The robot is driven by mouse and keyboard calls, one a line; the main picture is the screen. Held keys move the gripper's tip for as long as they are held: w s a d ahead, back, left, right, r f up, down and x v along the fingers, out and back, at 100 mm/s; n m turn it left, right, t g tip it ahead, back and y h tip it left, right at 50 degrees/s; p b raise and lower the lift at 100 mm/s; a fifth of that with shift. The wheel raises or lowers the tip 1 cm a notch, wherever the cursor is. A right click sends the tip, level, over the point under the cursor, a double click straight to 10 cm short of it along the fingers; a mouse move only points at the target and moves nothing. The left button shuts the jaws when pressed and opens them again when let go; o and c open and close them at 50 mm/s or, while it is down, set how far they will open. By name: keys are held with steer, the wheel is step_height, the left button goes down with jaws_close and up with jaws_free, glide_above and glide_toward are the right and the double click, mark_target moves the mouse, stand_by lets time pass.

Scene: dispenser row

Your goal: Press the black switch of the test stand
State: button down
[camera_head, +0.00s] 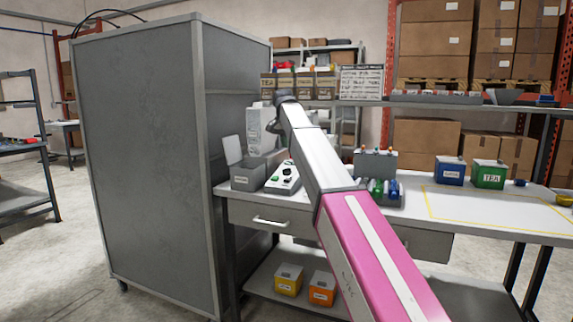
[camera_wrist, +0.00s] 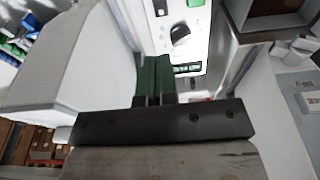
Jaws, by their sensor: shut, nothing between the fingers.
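The test stand is a white panel (camera_wrist: 205,30) in the wrist view, with a black round knob (camera_wrist: 180,34), a green button (camera_wrist: 195,3) and a dark rectangular switch (camera_wrist: 160,7) at the top edge. In the head view the stand (camera_head: 284,180) sits on the bench, left of my arm. My gripper (camera_wrist: 153,60) shows in the wrist view with its green fingers together and empty. The fingertips appear just below and left of the knob in the picture; whether they touch the panel I cannot tell. In the head view my arm hides the gripper.
A grey open-lidded box (camera_head: 248,178) stands left of the stand. A rack with green and blue items (camera_head: 383,188) is right of my arm. Blue (camera_head: 450,171) and green (camera_head: 488,174) bins stand farther right. A tall grey cabinet (camera_head: 145,150) blocks the left.

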mark_target(286, 180)
steer(key=f, duration=1.2)
steer(key=shift+w+d, duration=0.15)
steer(key=shift+w, duration=0.15)
steer(key=shift+s+f, duration=0.1)
steer(key=shift+f, duration=0.6)
steer(key=shift+s+f+t, duration=0.4)
steer(key=shift+f+t, duration=0.05)
steer(key=shift+t, duration=0.05)
steer(key=shift+w+a+h, duration=0.1)
steer(key=shift+a+h, duration=0.1)
steer(key=shift+h, duration=0.1)
steer(key=shift+w, duration=0.2)
